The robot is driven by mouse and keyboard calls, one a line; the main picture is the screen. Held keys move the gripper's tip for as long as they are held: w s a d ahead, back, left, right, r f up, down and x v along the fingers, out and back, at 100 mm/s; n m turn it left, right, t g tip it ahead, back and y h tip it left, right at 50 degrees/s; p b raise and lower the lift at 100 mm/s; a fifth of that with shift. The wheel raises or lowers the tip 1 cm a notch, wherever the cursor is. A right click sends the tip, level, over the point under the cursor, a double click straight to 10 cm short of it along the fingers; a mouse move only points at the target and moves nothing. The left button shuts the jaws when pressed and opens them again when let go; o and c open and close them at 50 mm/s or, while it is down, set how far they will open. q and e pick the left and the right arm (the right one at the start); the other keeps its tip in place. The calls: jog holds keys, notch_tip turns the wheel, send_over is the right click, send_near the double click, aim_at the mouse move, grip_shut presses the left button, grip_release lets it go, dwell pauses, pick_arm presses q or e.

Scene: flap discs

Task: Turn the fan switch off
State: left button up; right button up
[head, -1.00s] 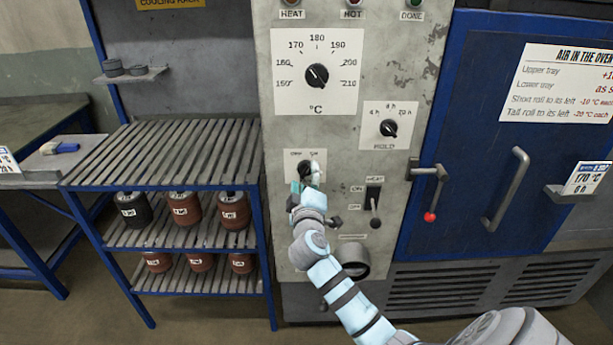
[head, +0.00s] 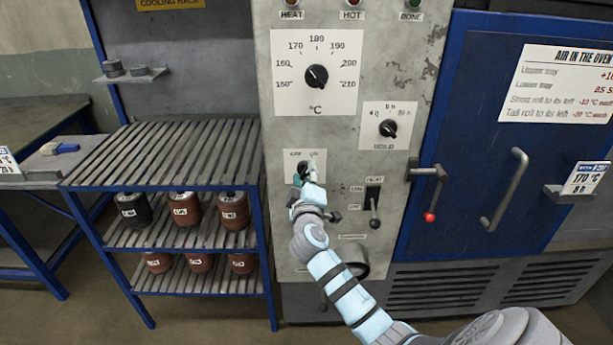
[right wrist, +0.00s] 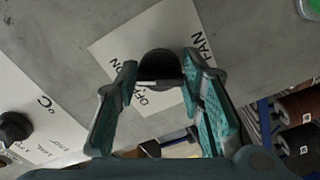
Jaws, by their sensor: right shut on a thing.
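The fan switch is a black round knob (right wrist: 160,64) on a white plate (right wrist: 120,42) marked FAN, ON and OFF in the right wrist view. In the head view its plate (head: 317,157) is on the grey oven panel, below the temperature dial, and the knob is mostly hidden by my gripper. My right gripper (right wrist: 160,72) is shut on the knob, one teal finger on each side. In the head view the right gripper (head: 306,174) reaches it from below. I cannot tell which way the knob points. My left gripper is not in view.
A heat lever switch (head: 374,208) stands right of the fan switch. The hold dial (head: 388,128) and temperature dial (head: 316,76) are above. The blue oven door (head: 470,130) is at the right. A slatted rack (head: 165,155) with several rolls stands at the left.

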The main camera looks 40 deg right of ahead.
jog(key=shift+r+n+p, duration=0.15)
jog(key=shift+n+p, duration=0.6)
jog(key=shift+n, duration=0.35)
jog(key=n+p, duration=0.2)
jog(key=n, duration=0.1)
jog(key=n+p, duration=0.2)
jog(key=n, duration=0.1)
jog(key=shift+r+n, duration=0.1)
jog(key=shift+n, duration=0.3)
jog(key=shift+n+p, duration=0.6)
jog(key=shift+n, duration=0.7)
jog(key=o, duration=1.1)
jog(key=shift+o, duration=0.2)
